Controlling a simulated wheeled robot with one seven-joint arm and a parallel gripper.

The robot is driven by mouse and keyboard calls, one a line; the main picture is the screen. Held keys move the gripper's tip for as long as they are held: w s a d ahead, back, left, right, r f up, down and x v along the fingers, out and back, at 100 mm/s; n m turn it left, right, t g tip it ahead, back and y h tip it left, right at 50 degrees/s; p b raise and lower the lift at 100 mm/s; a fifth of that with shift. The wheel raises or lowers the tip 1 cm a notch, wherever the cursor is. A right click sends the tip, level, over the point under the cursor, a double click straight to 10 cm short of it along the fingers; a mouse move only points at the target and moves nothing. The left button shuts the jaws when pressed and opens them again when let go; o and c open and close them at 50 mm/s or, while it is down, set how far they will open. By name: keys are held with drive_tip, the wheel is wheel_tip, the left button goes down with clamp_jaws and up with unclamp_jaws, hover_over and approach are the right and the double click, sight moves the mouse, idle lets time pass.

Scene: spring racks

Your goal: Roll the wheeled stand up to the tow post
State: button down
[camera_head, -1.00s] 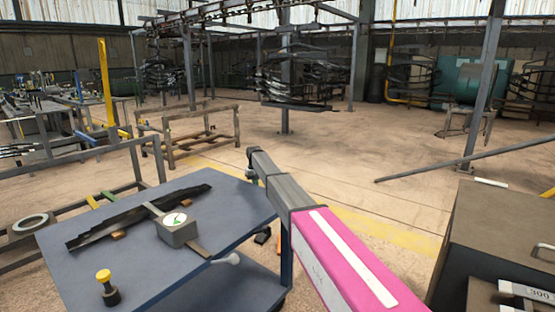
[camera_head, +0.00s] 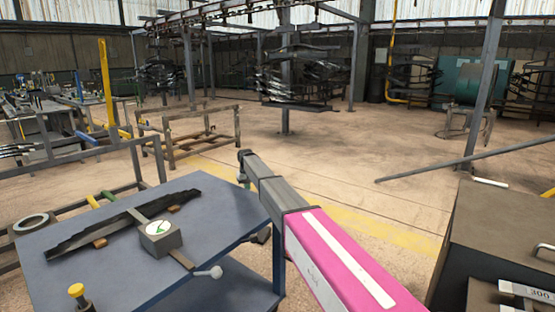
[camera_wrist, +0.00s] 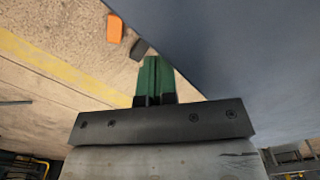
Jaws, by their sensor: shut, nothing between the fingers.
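The wheeled stand is a blue-grey table-like cart (camera_head: 215,225) at lower left; its wheels are not visible. On it are a dark leaf spring (camera_head: 110,225), a grey box with a round dial (camera_head: 160,237) and a yellow-capped peg (camera_head: 77,296). A pale knob (camera_head: 214,271) sits at its right side. My gripper (camera_head: 243,180) is at the stand's far right edge, partly hidden by my arm. In the wrist view its green fingers (camera_wrist: 154,68) are together and empty, beside the stand's blue edge (camera_wrist: 240,50); contact is unclear. I cannot tell which upright is the tow post.
A yellow post (camera_head: 105,80) stands at far left. A brown frame (camera_head: 190,135) stands behind the stand. A dark cabinet (camera_head: 490,235) is at right. An orange block (camera_wrist: 115,28) and a dark block (camera_wrist: 139,49) are near my fingers. The middle floor is open.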

sight(247, 207)
drive_tip(key=shift+s+a, duration=2.25)
drive_tip(key=shift+s, duration=0.65)
drive_tip(key=shift+s+a, duration=2.2)
drive_tip(key=shift+s, duration=0.65)
drive_tip(key=shift+s+a, duration=2.25)
drive_tip(key=shift+s, duration=0.65)
drive_tip(key=shift+w+d+r, duration=0.2)
drive_tip(key=shift+w+r, duration=0.1)
drive_tip(key=shift+r, duration=1.05)
drive_tip(key=shift+w+d+r, duration=0.25)
drive_tip(key=shift+w+r, duration=0.1)
drive_tip(key=shift+r, duration=0.95)
drive_tip(key=shift+w+d+r, duration=0.2)
drive_tip(key=shift+w+r, duration=0.1)
drive_tip(key=shift+r, duration=1.05)
